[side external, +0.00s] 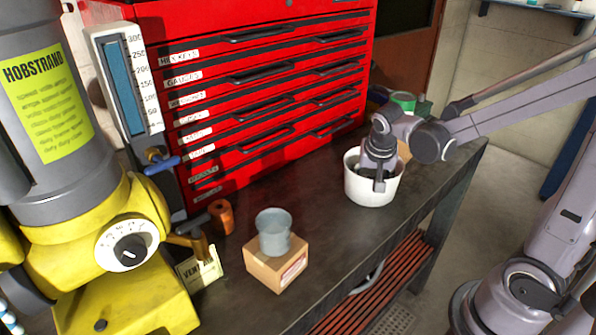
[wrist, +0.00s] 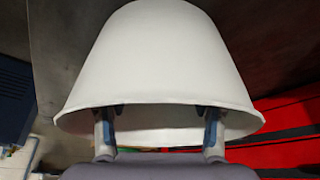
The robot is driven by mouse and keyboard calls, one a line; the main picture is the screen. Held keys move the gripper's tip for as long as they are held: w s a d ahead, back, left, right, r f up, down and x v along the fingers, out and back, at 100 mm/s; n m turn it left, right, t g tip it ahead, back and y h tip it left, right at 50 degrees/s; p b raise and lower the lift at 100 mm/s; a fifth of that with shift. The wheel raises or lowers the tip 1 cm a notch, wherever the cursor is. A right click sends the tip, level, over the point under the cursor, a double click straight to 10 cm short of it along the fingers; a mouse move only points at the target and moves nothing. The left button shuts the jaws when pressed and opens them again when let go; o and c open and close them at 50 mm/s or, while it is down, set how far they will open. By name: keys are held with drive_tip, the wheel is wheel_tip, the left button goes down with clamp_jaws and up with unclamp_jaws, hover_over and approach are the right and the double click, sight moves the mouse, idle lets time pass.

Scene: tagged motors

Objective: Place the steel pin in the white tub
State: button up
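The white tub (side external: 371,187) stands upright on the dark bench, toward its right end. It fills much of the wrist view (wrist: 160,60), with its rim toward the bottom of the picture. My gripper (side external: 379,184) is at the tub's mouth, pointing down. In the wrist view, the two fingers of my gripper (wrist: 159,118) are spread well apart, and their tips reach past the rim into the mouth. Nothing shows between them. I cannot see the steel pin in either view. The inside of the tub is mostly hidden.
A grey cup (side external: 274,232) stands on a cardboard box (side external: 277,262) at the front of the bench. A red tool chest (side external: 260,80) backs the bench. A yellow machine (side external: 120,240) fills the left. Bare bench lies between box and tub.

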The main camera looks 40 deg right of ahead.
drive_tip(key=v, duration=1.2)
drive_tip(key=shift+r, duration=0.15)
drive_tip(key=shift+d, duration=0.1)
drive_tip(key=shift+x, duration=6.1)
drive_tip(key=shift+r, duration=0.1)
drive_tip(key=shift+f, duration=0.2)
wheel_tip(320, 180, up, 22)
drive_tip(key=d, duration=0.1)
drive_tip(key=shift+w+d, duration=0.25)
